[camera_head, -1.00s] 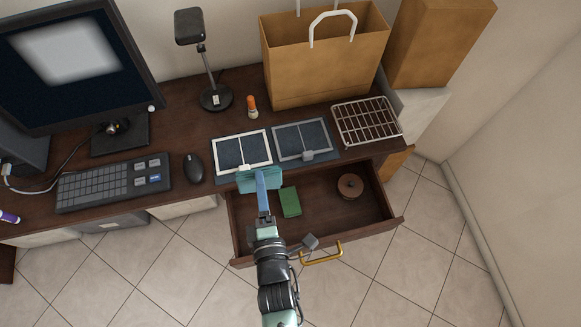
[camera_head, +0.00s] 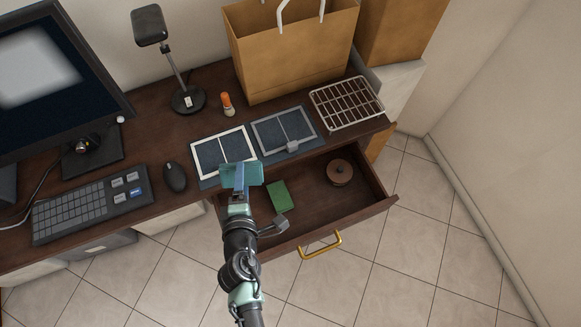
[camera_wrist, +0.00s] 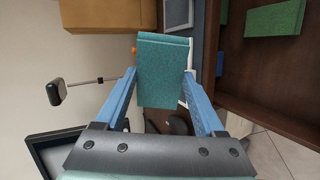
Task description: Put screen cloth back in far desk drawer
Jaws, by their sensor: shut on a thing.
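My gripper (camera_head: 241,184) is shut on a folded teal cloth (camera_head: 249,175). In the wrist view the teal cloth (camera_wrist: 164,72) sits between the two blue fingers (camera_wrist: 160,92). In the head view the cloth is over the left rear part of the open desk drawer (camera_head: 318,221), near the desk's front edge; its exact height is unclear. The drawer holds a green block-like item (camera_head: 279,197) just right of my gripper and a round brown item (camera_head: 339,172) farther right. The drawer has a yellow handle (camera_head: 320,247).
On the desk stand two framed panels (camera_head: 224,151), a wire rack (camera_head: 346,102), a paper bag (camera_head: 292,50), an orange-topped small bottle (camera_head: 227,104), a lamp (camera_head: 187,100), a mouse (camera_head: 175,177), a keyboard (camera_head: 92,207) and a monitor (camera_head: 60,70). The drawer's middle floor is clear.

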